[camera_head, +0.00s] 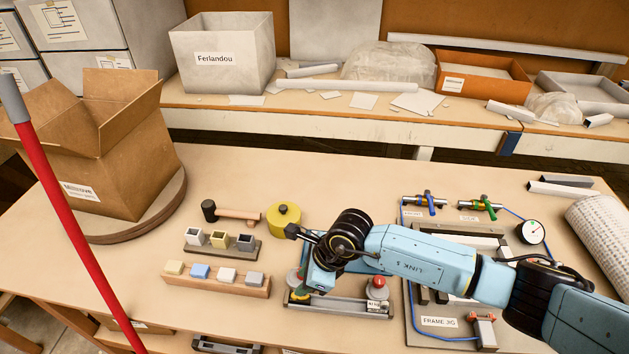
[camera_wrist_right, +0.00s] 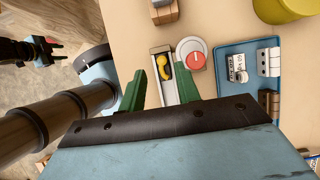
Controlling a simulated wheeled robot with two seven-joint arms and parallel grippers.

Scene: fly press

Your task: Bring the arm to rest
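My right arm (camera_head: 420,256) reaches in from the right in the head view, bent at a black joint, with its wrist pointing down over the front middle of the bench. The right gripper (camera_wrist_right: 160,72) shows two green fingers spread apart in the right wrist view, with nothing held between them. Below them is a narrow metal tray with a yellow piece (camera_wrist_right: 165,60) beside a red button (camera_wrist_right: 197,61). In the head view the wrist hides most of the fingers. A dark jointed shape at the wrist view's upper left may be my left gripper; its fingers are unclear.
A wooden block row (camera_head: 215,286), a small cup rack (camera_head: 221,249) and a yellow canister (camera_head: 284,218) lie left of the wrist. A red knob (camera_head: 377,284), a frame jig (camera_head: 438,321) and a gauge (camera_head: 531,232) lie right. A cardboard box (camera_head: 112,165) stands left.

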